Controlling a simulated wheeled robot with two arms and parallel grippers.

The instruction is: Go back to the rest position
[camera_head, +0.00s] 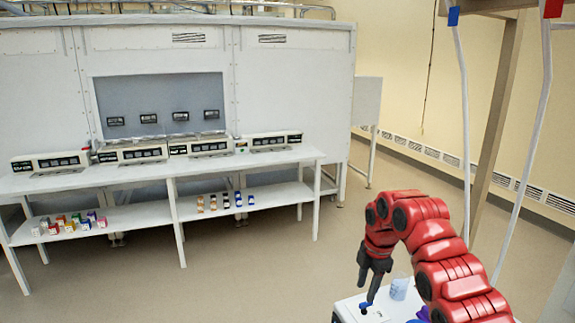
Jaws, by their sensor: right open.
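My right gripper (372,277) is dark, at the end of my red arm, which comes in from the lower right. Its fingers point down, and it is open over the left part of a white surface (347,308) at the bottom of the view. A small blue item (364,308) is just below the fingertips; I cannot tell whether they touch. A pale blue cup (399,288) stands to the right of the gripper. My left gripper is not in view.
A long white bench (130,181) with several control units stands against a grey cabinet (290,75). Its lower shelf (140,216) holds small boxes and bottles. A wooden post (497,125) and pale poles rise at the right. The floor between (250,275) is clear.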

